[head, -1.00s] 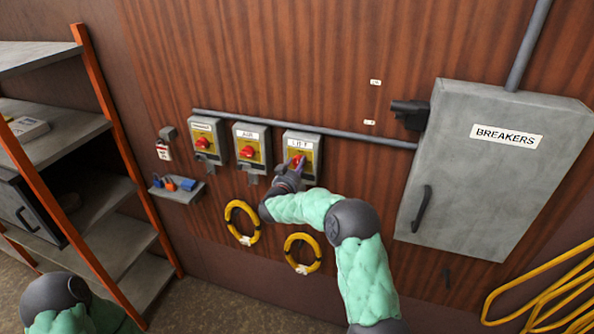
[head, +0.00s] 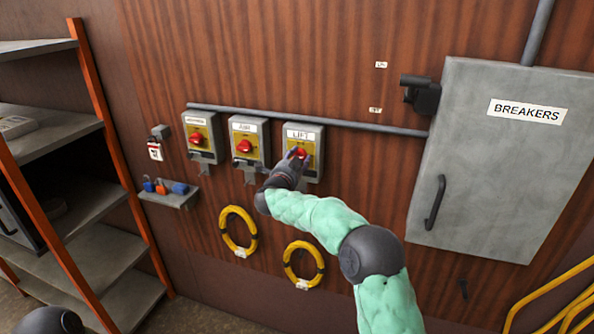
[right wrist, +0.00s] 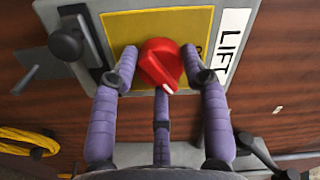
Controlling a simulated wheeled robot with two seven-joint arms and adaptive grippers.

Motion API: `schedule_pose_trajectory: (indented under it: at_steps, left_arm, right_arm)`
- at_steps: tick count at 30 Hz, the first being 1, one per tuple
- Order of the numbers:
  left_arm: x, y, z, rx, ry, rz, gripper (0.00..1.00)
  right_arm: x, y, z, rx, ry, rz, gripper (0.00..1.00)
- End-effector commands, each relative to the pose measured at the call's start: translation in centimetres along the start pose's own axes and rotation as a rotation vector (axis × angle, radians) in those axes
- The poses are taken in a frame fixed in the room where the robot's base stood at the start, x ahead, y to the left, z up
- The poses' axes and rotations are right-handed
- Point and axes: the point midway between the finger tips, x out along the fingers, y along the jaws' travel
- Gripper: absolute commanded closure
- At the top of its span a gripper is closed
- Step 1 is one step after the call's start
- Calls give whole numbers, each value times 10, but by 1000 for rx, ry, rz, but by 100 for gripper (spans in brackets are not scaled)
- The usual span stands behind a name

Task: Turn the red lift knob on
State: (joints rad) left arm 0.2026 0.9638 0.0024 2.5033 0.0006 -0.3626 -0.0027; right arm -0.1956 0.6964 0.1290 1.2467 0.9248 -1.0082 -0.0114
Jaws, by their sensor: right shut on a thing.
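The red lift knob (head: 299,153) sits on the yellow plate of the grey switch box labelled LIFT (head: 313,174), the rightmost of three boxes on the wood-panelled wall. My right gripper (head: 296,156) is at this knob and partly covers it. In the right wrist view, the red knob (right wrist: 160,62) is between the purple fingers of my right gripper (right wrist: 158,66), which is shut on it. A third finger lies below the knob. The knob's white mark points down and slightly right in that view. My left gripper is out of view.
Two similar boxes with red knobs, AIR (head: 245,146) and another (head: 197,138), stand left of the LIFT box. A small shelf with padlocks (head: 170,196), yellow coils (head: 238,230), a breaker cabinet (head: 483,180) and a shelving rack (head: 88,105) are around.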

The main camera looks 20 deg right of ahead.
Motion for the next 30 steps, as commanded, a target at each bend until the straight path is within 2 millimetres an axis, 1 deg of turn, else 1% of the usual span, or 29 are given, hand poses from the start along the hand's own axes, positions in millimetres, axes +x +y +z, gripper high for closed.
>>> schedule_pose_trajectory:
  at_steps: [1, 3, 12, 21, 30]
  left_arm:
    - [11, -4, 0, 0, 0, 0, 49]
    - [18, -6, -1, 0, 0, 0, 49]
    - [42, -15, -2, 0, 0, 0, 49]
    - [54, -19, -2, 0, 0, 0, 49]
    - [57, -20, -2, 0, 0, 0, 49]
  right_arm:
    - [2, -3, -7, 54, 16, -10, 87]
    - [2, -3, -7, 117, 15, -11, 87]
    - [2, -2, -8, 349, 16, -9, 87]
    - [3, -1, -9, 480, 16, -7, 87]
    - [3, -1, -9, 517, 17, -6, 87]
